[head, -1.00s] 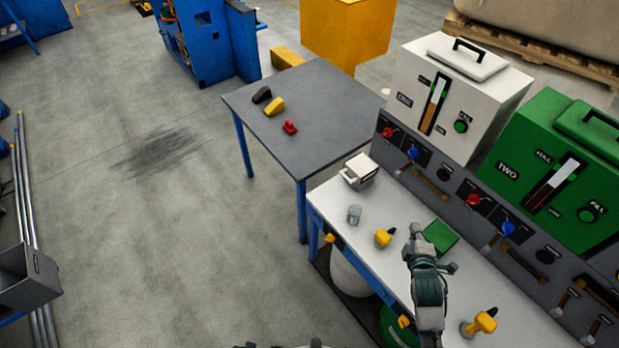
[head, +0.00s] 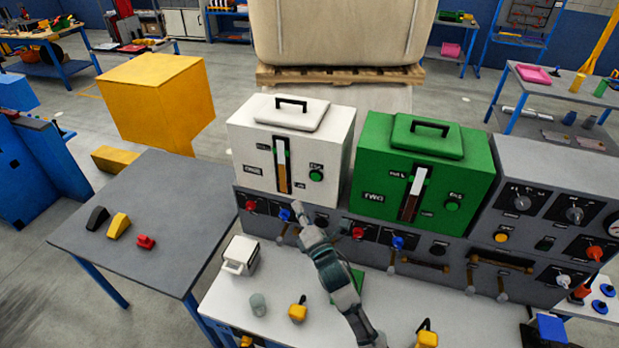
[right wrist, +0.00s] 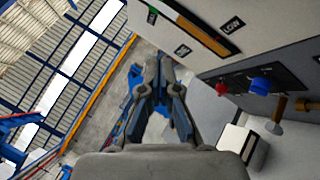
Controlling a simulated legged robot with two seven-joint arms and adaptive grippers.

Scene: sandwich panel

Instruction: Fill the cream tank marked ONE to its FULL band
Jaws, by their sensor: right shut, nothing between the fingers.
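The cream tank (head: 248,135) stands at the left on the grey panel. Its upright gauge (head: 282,165) is brown in the lower part and white above; the level looks about midway, below the upper mark. A green fill button (head: 316,175) sits right of the gauge. Below the tank are a red knob (head: 250,206) and a blue knob (head: 284,214). My right gripper (head: 298,207) is shut and empty, close in front of the panel beside the blue knob; contact cannot be told. In the right wrist view the gripper (right wrist: 153,70) is below the gauge (right wrist: 200,30). My left gripper is out of view.
A green tank (head: 480,165) marked TWO stands to the right. The white bench (head: 222,300) holds a white box (head: 240,255), a grey cup (head: 258,305) and yellow tools (head: 297,311). A grey table (head: 150,215) stands at left.

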